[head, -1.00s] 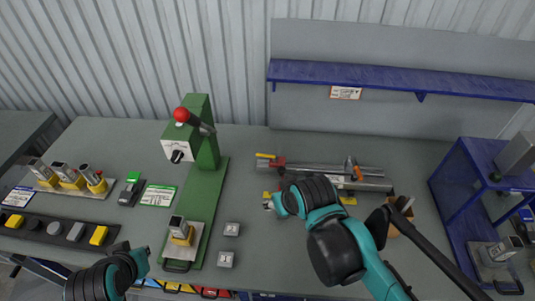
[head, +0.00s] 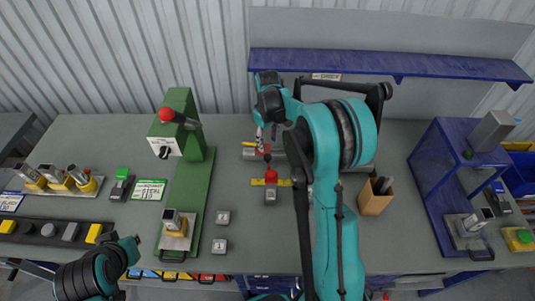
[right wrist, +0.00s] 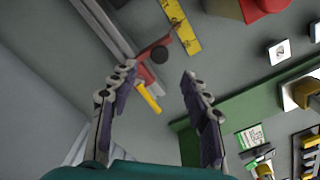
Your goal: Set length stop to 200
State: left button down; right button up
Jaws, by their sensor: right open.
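The length stop's metal rail (head: 249,154) lies at the back of the bench, largely covered by my right arm. A red piece (head: 267,157) sits on its left part; the red piece (right wrist: 153,48) and a yellow handle (right wrist: 148,98) also show in the right wrist view. A yellow scale strip (right wrist: 181,27) lies beside it; its figures are too small to read. My right gripper (right wrist: 158,75) is open and empty, with the yellow handle between its fingers in the picture; no contact is visible. In the head view the right gripper (head: 268,131) is over the rail's left end.
A green press (head: 187,150) with a red-knobbed lever stands left of the rail. A red-topped block (head: 271,186) is in front of the rail. A wooden pen holder (head: 374,198) and a blue stand (head: 437,180) are on the right. A blue shelf (head: 430,66) overhangs the back.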

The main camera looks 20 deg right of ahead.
aim_at(267, 156)
notch_tip(267, 156, down, 8)
jog(key=shift+f+b, duration=0.1)
jog(key=shift+b, duration=0.45)
